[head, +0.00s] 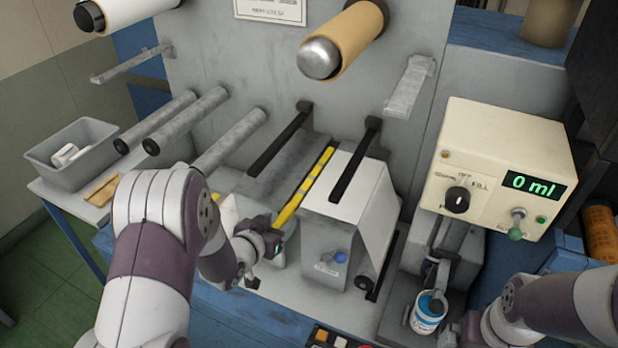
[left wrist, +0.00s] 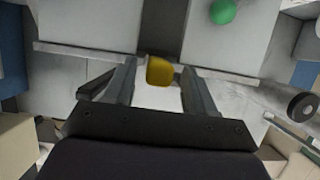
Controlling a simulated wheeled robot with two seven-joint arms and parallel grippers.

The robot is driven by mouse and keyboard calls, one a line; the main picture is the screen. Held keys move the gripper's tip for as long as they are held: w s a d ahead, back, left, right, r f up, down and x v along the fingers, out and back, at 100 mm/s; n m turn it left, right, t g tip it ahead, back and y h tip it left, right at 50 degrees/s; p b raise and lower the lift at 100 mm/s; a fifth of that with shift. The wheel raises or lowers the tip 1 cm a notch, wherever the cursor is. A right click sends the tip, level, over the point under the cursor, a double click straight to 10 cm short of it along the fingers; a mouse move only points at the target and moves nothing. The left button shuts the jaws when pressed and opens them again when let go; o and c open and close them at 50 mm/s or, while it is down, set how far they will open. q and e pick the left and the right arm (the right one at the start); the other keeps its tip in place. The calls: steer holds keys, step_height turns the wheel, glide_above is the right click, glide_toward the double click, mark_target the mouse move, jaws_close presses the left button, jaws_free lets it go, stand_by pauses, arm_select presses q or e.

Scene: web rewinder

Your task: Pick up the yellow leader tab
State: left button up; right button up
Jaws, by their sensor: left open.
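The yellow leader tab (left wrist: 160,71) shows in the left wrist view between the fingertips of my left gripper (left wrist: 157,78). The fingers are open, one on each side of it, and I see no clear contact. In the head view my left gripper (head: 270,238) is at the near end of a yellow-and-black strip (head: 305,186) between two grey blocks. The gripper and arm partly cover that end, so the tab is hard to tell apart there. My right arm comes in at the lower right, and its gripper (head: 447,333) is partly cut off by the frame edge.
A white-covered grey block (head: 372,200) stands right of the strip. Two dark bars (head: 280,145) reach out above. A cream control box (head: 497,165) reads 0 ml, with a blue-and-white can (head: 428,312) below. A grey bin (head: 72,155) and rollers (head: 183,122) are at the left.

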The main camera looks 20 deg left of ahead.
arm_select(q)
steer(key=shift+d, duration=0.4)
steer(key=shift+a, duration=0.3)
jaws_close()
steer(key=shift+d+r, duration=0.1)
